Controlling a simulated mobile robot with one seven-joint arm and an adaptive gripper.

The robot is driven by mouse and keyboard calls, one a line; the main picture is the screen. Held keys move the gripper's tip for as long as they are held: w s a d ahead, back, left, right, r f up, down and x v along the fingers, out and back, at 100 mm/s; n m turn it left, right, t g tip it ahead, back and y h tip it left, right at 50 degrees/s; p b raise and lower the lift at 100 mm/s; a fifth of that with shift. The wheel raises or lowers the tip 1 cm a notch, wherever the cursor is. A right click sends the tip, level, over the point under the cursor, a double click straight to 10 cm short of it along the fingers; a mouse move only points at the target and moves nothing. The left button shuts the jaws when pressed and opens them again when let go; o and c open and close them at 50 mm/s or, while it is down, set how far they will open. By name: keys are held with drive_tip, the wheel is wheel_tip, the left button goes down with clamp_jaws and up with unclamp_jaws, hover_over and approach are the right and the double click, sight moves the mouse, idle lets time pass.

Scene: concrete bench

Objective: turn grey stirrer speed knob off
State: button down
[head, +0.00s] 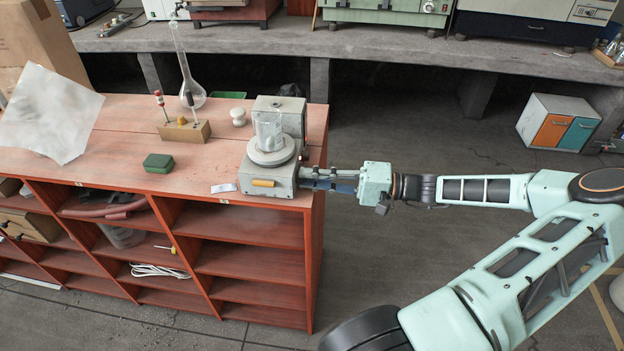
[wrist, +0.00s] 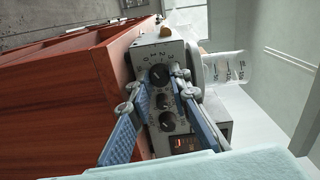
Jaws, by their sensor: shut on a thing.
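The grey stirrer (head: 270,185) sits at the right front end of the red wooden shelf unit, with a glass beaker (head: 268,128) on its round plate. In the wrist view its side panel (wrist: 160,50) carries a column of dark round knobs. The speed knob (wrist: 159,76), with a numbered scale around it, is at the upper end of the column. My gripper (wrist: 161,73) is shut on this knob, one finger on each side. In the head view my gripper (head: 308,180) meets the stirrer's right side, and the knobs are hidden. The knob's pointer is too small to read.
Two more dark knobs (wrist: 167,120) and a reddish lit switch (wrist: 186,143) lie close below the fingers. A flask (head: 190,90), a wooden block (head: 184,132) and a green box (head: 158,163) stand on the red top (head: 120,120). Open floor lies right of the unit.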

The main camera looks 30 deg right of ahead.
drive_tip(key=shift+n, duration=0.6)
drive_tip(key=c, duration=1.8)
unclamp_jaws()
